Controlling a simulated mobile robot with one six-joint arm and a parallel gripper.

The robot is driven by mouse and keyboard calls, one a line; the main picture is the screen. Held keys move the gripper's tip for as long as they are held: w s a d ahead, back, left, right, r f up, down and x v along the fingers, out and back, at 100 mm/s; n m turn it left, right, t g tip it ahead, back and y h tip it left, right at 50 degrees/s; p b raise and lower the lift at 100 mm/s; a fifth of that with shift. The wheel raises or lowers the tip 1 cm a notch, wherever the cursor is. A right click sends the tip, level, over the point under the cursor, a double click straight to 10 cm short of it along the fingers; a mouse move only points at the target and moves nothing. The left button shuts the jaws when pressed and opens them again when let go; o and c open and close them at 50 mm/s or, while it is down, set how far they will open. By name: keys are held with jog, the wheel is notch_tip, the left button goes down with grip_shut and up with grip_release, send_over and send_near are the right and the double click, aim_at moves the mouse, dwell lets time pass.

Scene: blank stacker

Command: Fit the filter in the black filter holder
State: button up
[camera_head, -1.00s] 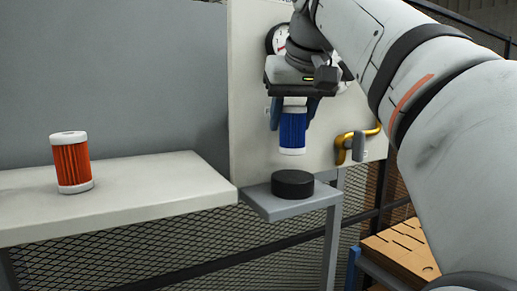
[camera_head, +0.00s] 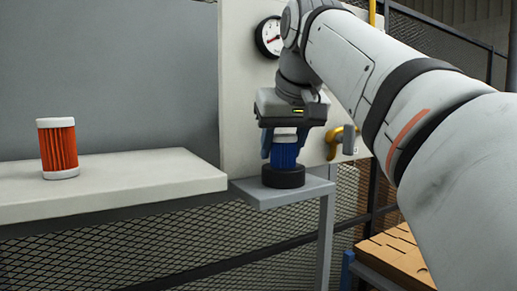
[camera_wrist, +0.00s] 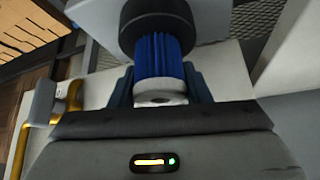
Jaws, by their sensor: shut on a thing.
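The blue filter (camera_head: 284,155) has a pleated blue body and a white end cap, and it stands upright between the fingers of my gripper (camera_head: 284,158). My gripper is shut on it from above. The filter's lower end meets the round black filter holder (camera_head: 283,178) on the small grey shelf (camera_head: 265,197). In the wrist view the blue pleats (camera_wrist: 160,55) run into the opening of the black holder (camera_wrist: 160,18), and the white cap (camera_wrist: 160,92) is at the jaws. How deep the filter sits is hidden by the holder's wall.
An orange filter (camera_head: 58,148) with white caps stands on the pale bench (camera_head: 110,187) at left. A yellow pipe with a grey-handled valve (camera_head: 347,140) is right of the gripper. A round gauge (camera_head: 270,38) is on the panel behind. The bench's middle is clear.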

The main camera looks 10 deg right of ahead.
jog(key=shift+f, duration=0.1)
jog(key=o, duration=0.6)
jog(key=shift+f, duration=0.1)
jog(key=shift+c, duration=0.2)
jog(key=o, duration=0.5)
jog(key=shift+r, duration=0.35)
jog(key=p+v, duration=0.1)
jog(key=v, duration=1)
jog(key=shift+s+r+p, duration=0.25)
jog(key=shift+r+p, duration=0.05)
jog(key=shift+p, duration=0.05)
